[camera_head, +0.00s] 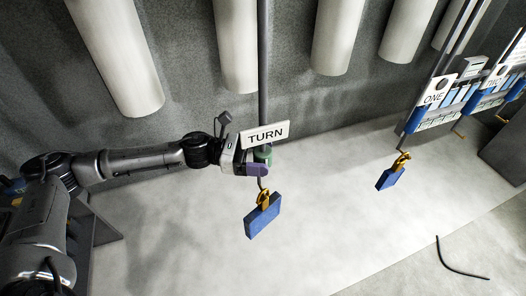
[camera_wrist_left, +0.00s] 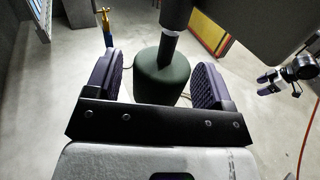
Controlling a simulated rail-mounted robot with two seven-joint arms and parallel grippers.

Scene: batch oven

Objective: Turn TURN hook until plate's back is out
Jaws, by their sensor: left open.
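The TURN sign (camera_head: 265,134) is on a dark vertical rod, with a green cylindrical grip (camera_head: 263,154) under it. A gold hook (camera_head: 263,198) hangs below, with a blue plate (camera_head: 262,217) on it, tilted in the picture. My left gripper (camera_head: 258,169) is at the green grip. In the left wrist view, the green grip (camera_wrist_left: 162,78) stands between the two open purple-padded fingers, with a gap visible at its left side; contact on the right is unclear. The plate's back is hidden in the head view. In the left wrist view, a grey and black arm-like part (camera_wrist_left: 278,84), perhaps my right arm, shows.
At right, the ONE sign (camera_head: 436,91) has its own hook and blue plate (camera_head: 390,178). More signs and hangers are beyond it. White cylinders (camera_head: 115,55) hang along the back wall. A black cable (camera_head: 455,262) lies on the floor. The floor below the TURN plate is clear.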

